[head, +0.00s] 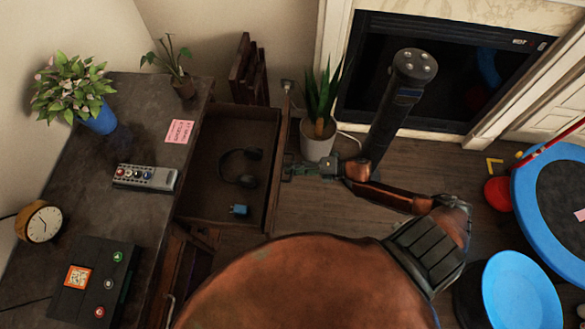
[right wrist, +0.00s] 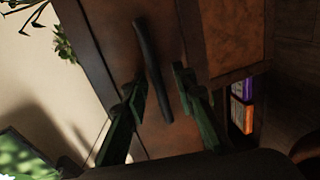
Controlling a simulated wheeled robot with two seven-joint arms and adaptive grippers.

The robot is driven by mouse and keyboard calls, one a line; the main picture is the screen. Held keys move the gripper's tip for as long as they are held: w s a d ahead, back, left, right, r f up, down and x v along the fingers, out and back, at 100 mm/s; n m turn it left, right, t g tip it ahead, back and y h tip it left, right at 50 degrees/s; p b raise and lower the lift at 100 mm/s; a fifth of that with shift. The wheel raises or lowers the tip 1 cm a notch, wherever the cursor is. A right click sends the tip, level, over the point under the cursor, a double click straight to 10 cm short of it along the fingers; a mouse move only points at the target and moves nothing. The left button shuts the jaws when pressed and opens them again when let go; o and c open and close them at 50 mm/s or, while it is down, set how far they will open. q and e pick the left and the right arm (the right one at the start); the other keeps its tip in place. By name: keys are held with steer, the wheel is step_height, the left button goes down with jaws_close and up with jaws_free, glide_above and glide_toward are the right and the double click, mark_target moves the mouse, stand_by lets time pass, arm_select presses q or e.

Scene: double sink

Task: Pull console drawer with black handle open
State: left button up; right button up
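The console drawer (head: 232,165) is pulled out from the console (head: 140,150) in the head view. Its inside shows, with black headphones (head: 240,168) and a small blue item (head: 238,209) in it. My right gripper (head: 293,170) is at the outer side of the drawer front. In the right wrist view the black handle (right wrist: 152,65) runs up the brown drawer front (right wrist: 108,30). The two green fingers of my right gripper (right wrist: 158,82) stand apart on either side of the handle, with gaps visible. My left gripper is not in view.
A potted plant (head: 318,138) stands on the floor close beyond my right gripper. A remote (head: 145,177), clock (head: 38,224), black box (head: 92,280) and plants are on the console top. A blue-rimmed round trampoline-like object (head: 527,190) and blue disc (head: 520,290) are at right.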

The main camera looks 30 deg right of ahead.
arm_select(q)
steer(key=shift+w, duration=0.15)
arm_select(e)
steer(key=v, duration=1.2)
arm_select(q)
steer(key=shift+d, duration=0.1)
